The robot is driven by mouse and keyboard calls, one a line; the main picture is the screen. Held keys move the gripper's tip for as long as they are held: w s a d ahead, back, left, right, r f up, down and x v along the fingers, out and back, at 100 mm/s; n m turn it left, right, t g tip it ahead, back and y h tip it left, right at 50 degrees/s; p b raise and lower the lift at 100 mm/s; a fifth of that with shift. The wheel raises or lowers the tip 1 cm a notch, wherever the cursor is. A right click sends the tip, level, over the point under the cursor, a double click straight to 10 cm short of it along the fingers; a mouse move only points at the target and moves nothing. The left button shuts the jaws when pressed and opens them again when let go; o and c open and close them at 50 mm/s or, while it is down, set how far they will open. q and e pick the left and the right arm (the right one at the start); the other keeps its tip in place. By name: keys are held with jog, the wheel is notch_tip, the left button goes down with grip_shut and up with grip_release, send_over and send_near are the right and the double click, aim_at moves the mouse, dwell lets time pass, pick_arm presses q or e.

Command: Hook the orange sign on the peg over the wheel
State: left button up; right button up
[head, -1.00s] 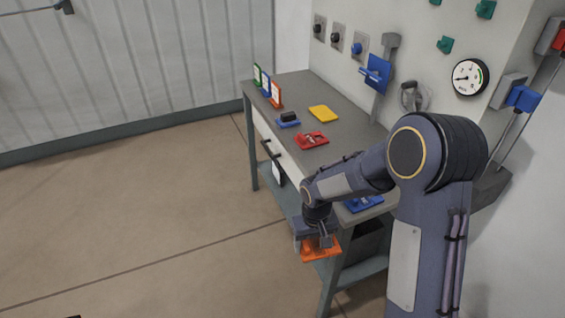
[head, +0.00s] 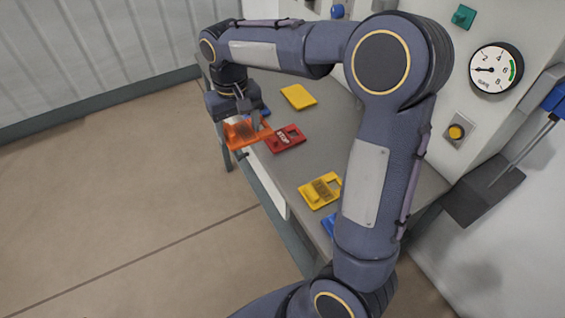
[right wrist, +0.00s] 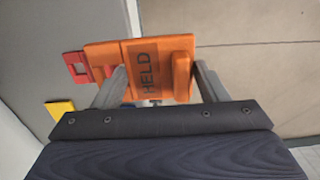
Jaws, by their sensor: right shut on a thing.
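The orange sign (head: 243,136) is off the table, hanging over its left edge in the head view. My right gripper (head: 246,118) is shut on it. A teal peg-like block (head: 463,16) is on the wall, up and left of the round gauge. The wheel is hidden now, apparently behind my right arm. I cannot tell which peg stands over it. My left gripper is out of view.
The grey table (head: 267,171) holds a red sign (head: 285,138), a yellow plate (head: 298,97) and a yellow sign (head: 320,190). A gauge (head: 495,70) and a yellow button (head: 456,132) are on the wall. The floor on the left is clear.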

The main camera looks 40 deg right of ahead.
jog(key=s+d+f, duration=0.4)
jog(key=s+d, duration=0.1)
jog(key=d, duration=0.3)
send_over(297, 167)
jog(key=a, duration=0.1)
jog(key=f, duration=0.2)
jog(key=w+f, duration=0.1)
jog(key=f, duration=0.1)
jog(key=shift+f, duration=0.25)
jog(key=shift+s+d+f, duration=0.25)
jog(key=shift+d+f, duration=0.05)
jog(key=shift+f, duration=0.15)
jog(key=shift+s+d+f, duration=0.1)
jog(key=shift+f, duration=0.5)
jog(key=shift+s+d+f, duration=0.1)
jog(key=shift+f, duration=0.9)
jog(key=shift+f, duration=0.1)
jog(key=shift+f+b, duration=0.15)
jog(key=shift+b, duration=0.25)
jog(key=o, duration=1)
